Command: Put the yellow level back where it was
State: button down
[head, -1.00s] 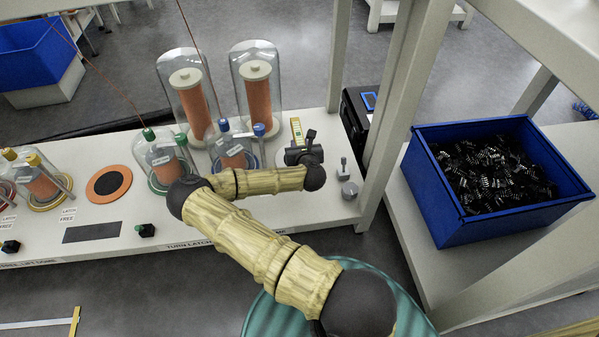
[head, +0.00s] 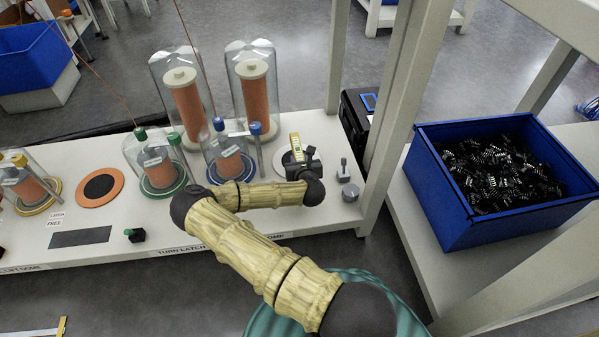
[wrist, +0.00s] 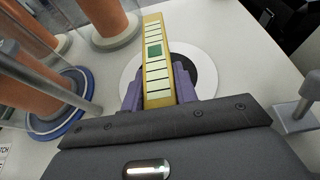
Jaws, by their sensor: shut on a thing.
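The yellow level (head: 296,147) is a narrow bar. In the wrist view the yellow level (wrist: 155,60) shows pale segments and one green square. My gripper (wrist: 160,95) is shut on its near end, with a purple finger on each side. The level points away from my gripper, over a white disc (wrist: 129,70) with a black centre (wrist: 207,75) on the bench. In the head view the white disc (head: 283,160) shows partly behind my gripper (head: 297,162). I cannot tell whether the level touches the disc.
A blue-based glass dome (head: 229,160) stands just left of my gripper, and a green-based dome (head: 157,165) further left. Two tall domes with orange coils (head: 188,105) stand behind. A grey knob (head: 350,192) and a shelf post (head: 397,85) are close on the right.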

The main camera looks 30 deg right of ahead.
notch_tip(320, 180, down, 4)
jog(key=b, duration=0.3)
jog(key=shift+r, duration=0.15)
dwell(0.3)
jog(key=c, duration=1.1)
grip_release()
